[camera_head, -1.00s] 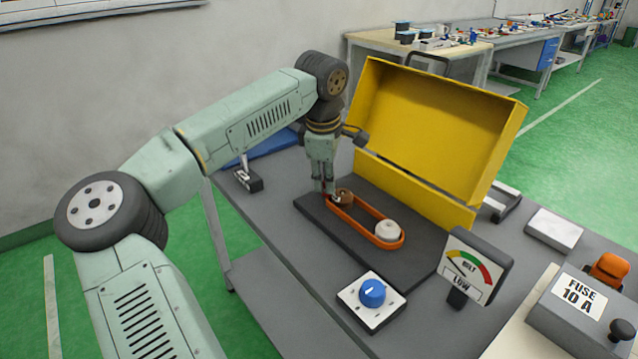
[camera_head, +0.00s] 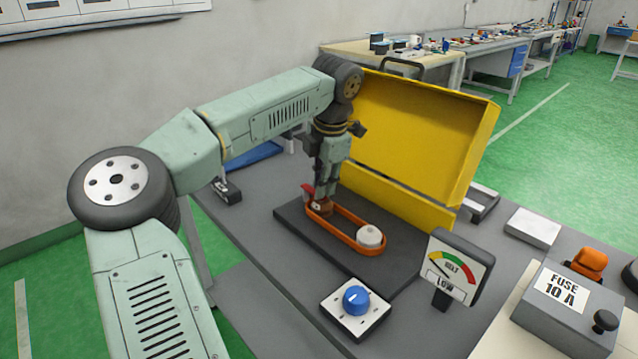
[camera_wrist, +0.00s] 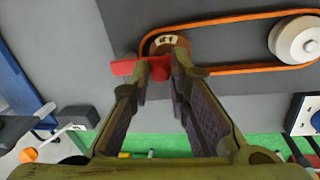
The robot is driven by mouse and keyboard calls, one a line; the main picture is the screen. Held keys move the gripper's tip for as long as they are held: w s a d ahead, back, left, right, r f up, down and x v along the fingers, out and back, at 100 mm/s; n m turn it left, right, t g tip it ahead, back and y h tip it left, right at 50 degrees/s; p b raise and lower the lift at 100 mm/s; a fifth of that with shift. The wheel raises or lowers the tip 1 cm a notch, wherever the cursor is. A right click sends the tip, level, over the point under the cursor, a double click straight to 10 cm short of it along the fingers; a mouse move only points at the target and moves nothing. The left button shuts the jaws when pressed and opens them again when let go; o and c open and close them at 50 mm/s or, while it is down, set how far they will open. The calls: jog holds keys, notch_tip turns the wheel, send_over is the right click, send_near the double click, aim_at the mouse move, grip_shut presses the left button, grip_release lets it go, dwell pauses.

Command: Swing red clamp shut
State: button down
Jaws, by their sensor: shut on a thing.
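The red clamp (camera_head: 308,191) sits at the left end of the orange belt loop (camera_head: 345,229), beside the brown pulley (camera_head: 321,206). My gripper (camera_head: 326,194) points down over that end of the belt, its fingertips at the clamp. In the wrist view the fingers (camera_wrist: 160,84) close in on the red clamp (camera_wrist: 128,67), whose flat arm sticks out to the left of them. The brown pulley (camera_wrist: 168,42) is just beyond, partly covered by the clamp. The fingers hide part of the clamp, so its exact angle is hard to tell.
A white pulley (camera_head: 370,237) holds the belt's other end on the dark base plate (camera_head: 290,219). An open yellow cover (camera_head: 420,130) stands close behind my gripper. A blue knob (camera_head: 356,299) and a gauge reading LOW (camera_head: 459,267) stand in front.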

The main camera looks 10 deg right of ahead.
jog(key=shift+d, duration=0.1)
dwell(0.4)
jog(key=c, duration=1.5)
grip_release()
jog(key=r, duration=0.4)
jog(key=s+r, duration=0.1)
jog(key=r, duration=0.3)
jog(key=s+d+r, duration=0.1)
jog(key=r, duration=0.2)
jog(key=shift+r, duration=0.4)
